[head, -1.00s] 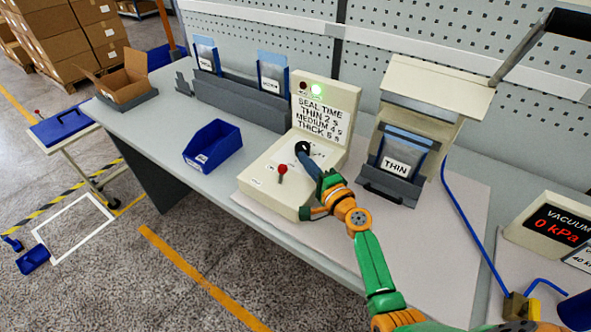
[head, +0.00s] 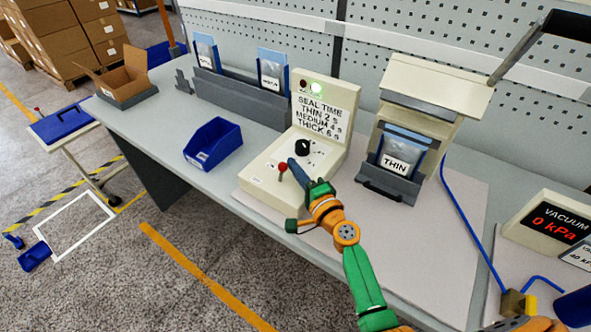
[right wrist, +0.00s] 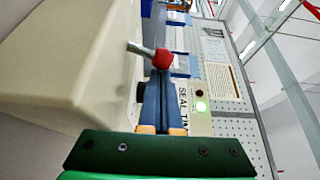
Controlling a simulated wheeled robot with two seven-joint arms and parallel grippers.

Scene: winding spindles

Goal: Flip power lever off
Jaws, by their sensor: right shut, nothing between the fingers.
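The power lever, a metal stem with a red ball knob (head: 283,167), stands on the sloped front of the cream sealer box (head: 262,185). The knob also shows in the right wrist view (right wrist: 162,58), close beyond my fingers. My right gripper (head: 292,162) is shut and empty, its blue fingertips beside the red knob on its right. I cannot tell whether they touch it. A black dial (head: 303,147) sits behind the fingertips. The green lamp (head: 316,88) on the sealer's upright panel is lit, above the SEAL TIME text. My left gripper is not in view.
A blue bin (head: 213,145) stands left of the sealer. A dispenser holding a pouch marked THIN (head: 397,158) stands to its right. A vacuum display (head: 553,225) reads 0 kPa at the far right. The bench between bin and carton (head: 127,78) is mostly clear.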

